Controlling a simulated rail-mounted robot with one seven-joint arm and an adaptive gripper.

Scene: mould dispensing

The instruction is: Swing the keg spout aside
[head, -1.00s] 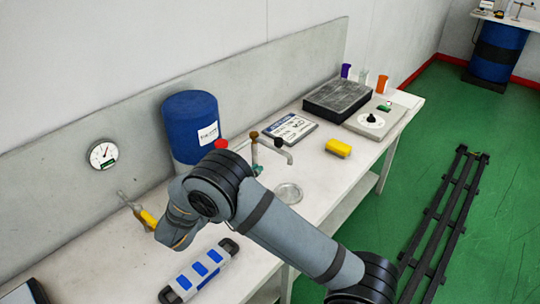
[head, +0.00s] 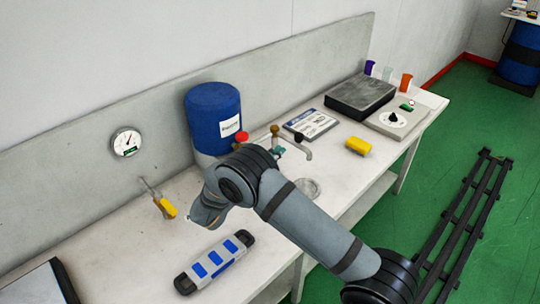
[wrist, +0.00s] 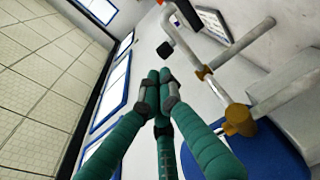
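The blue keg (head: 213,118) stands at the back of the bench, with a red knob (head: 242,136) beside it. Its pale metal spout (head: 300,147) reaches out to the right past a brass fitting (head: 275,130). My gripper is mostly behind my arm in the head view; only a bit of teal (head: 282,150) shows beside the spout. In the wrist view, the teal fingers of my gripper (wrist: 159,80) come together at their dark tips, with nothing seen between them. The spout pipe (wrist: 238,70) is to their right, apart in the picture; whether any finger touches it I cannot tell.
A round dish (head: 308,188) sits below the spout. A yellow block (head: 358,146), a sign (head: 310,124) and a dark slab (head: 360,96) are to the right.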

